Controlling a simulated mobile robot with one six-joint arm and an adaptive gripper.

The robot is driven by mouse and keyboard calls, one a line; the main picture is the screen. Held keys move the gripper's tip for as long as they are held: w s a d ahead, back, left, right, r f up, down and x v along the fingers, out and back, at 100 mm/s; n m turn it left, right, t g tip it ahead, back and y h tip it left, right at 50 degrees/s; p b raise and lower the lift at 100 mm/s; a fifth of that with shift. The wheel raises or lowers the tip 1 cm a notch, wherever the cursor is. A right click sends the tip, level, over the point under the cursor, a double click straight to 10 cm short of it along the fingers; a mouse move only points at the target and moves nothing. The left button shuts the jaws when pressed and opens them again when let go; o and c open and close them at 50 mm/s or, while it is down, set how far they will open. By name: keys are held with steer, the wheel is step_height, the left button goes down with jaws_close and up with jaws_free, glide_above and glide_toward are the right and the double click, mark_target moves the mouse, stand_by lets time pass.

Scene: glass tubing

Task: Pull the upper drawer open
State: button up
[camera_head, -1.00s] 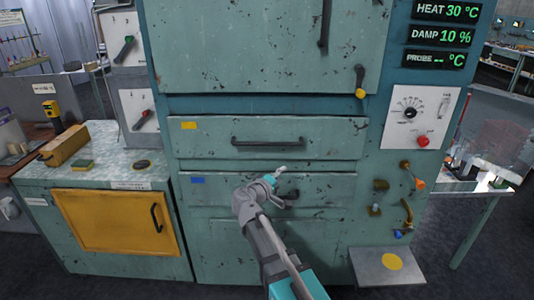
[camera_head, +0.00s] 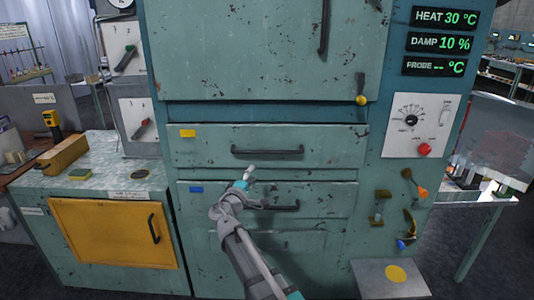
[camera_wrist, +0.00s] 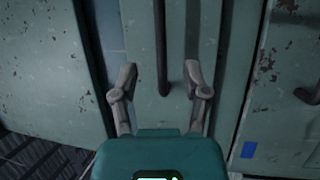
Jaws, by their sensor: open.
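The upper drawer (camera_head: 215,150) is a worn green front with a yellow label at its left end, and it looks shut. Its dark bar handle (camera_head: 268,152) runs horizontally. My gripper (camera_head: 249,173) is just below the left part of this handle in the head view. In the wrist view the open fingers (camera_wrist: 160,74) stand on either side of the handle's end (camera_wrist: 162,50), with the upper drawer front (camera_wrist: 200,35) behind. I cannot tell the depth between fingers and bar, and no contact shows.
The lower drawer (camera_head: 330,200) has a blue label and its own dark handle (camera_head: 282,207), partly behind my arm. A large door (camera_head: 250,50) is above. Knobs (camera_head: 409,190) and a small shelf (camera_head: 385,285) are at the right. A yellow-doored cabinet (camera_head: 100,235) stands left.

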mark_target(267, 152)
steer(key=p+x, duration=0.2)
steer(key=x, duration=1.1)
steer(key=shift+w+r, duration=0.1)
steer(key=shift+w, duration=0.05)
jaws_close()
